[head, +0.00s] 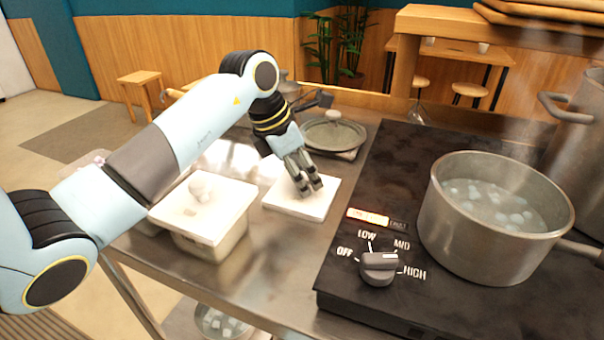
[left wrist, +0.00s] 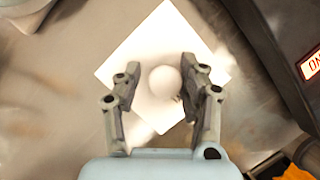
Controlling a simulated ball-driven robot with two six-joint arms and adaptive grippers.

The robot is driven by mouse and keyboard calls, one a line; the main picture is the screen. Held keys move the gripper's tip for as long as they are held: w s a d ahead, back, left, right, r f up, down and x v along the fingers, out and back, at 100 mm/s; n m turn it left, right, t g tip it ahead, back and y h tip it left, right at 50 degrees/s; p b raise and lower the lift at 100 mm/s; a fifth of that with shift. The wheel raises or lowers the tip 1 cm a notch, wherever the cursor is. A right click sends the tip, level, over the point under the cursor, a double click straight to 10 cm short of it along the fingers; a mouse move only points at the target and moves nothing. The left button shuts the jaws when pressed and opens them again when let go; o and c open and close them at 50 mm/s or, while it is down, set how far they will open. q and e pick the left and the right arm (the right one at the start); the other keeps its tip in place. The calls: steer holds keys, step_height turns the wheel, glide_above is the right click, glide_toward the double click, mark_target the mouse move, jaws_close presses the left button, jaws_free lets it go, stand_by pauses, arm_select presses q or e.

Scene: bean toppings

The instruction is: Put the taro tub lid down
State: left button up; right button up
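A flat white square lid (head: 285,206), which I take to be the taro tub lid, lies on the metal counter left of the stove. It also shows in the left wrist view (left wrist: 120,72), with its round white knob (left wrist: 182,82) between my fingers. My left gripper (head: 309,187) points down just over this lid. In the left wrist view, the gripper (left wrist: 163,85) is open, with a gap between its left finger and the knob. Its fingers hide the knob in the head view. My right gripper is not in view.
A white tub with a knobbed lid (head: 222,202) stands left of the flat lid. A black stove (head: 390,180) with a dial (head: 380,268) is to the right, carrying a steaming pot (head: 480,235). Bare counter (head: 275,255) shows in front.

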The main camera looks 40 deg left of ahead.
arm_select(q)
steer(key=shift+o, duration=0.5)
steer(key=shift+d, duration=0.1)
steer(key=shift+r, duration=0.1)
steer(key=shift+r, duration=0.25)
steer(key=v, duration=1.1)
steer(key=shift+r, duration=0.3)
steer(key=shift+s, duration=0.15)
